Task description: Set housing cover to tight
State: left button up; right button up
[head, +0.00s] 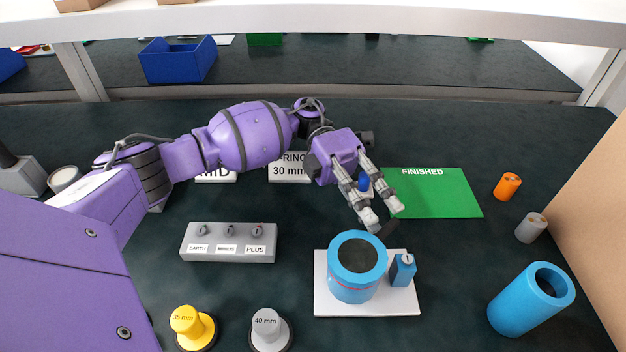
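A blue round housing (353,285) with a thin red line around it and a dark top (358,255) stands upright on a white plate (333,309). I cannot tell whether the dark top is a cover or an opening. A short dark piece (388,232) sticks up at its far right edge. My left gripper (384,214) is just above and behind the housing, pointing down, its two fingers apart. Its fingertips are close to the dark piece; I cannot tell whether they touch it. My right gripper is out of view.
A small blue block (403,269) stands on the plate. A larger blue tube (530,300) lies at right, near orange (507,186) and grey (531,227) cylinders. A grey switch box (228,252), yellow (192,327) and grey (269,328) knobs stand at left. Behind is a green FINISHED mat (440,195).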

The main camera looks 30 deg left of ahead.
pick_arm(q)
jog(key=v, duration=0.7)
jog(key=shift+w+a, duration=0.2)
jog(key=shift+a, duration=0.2)
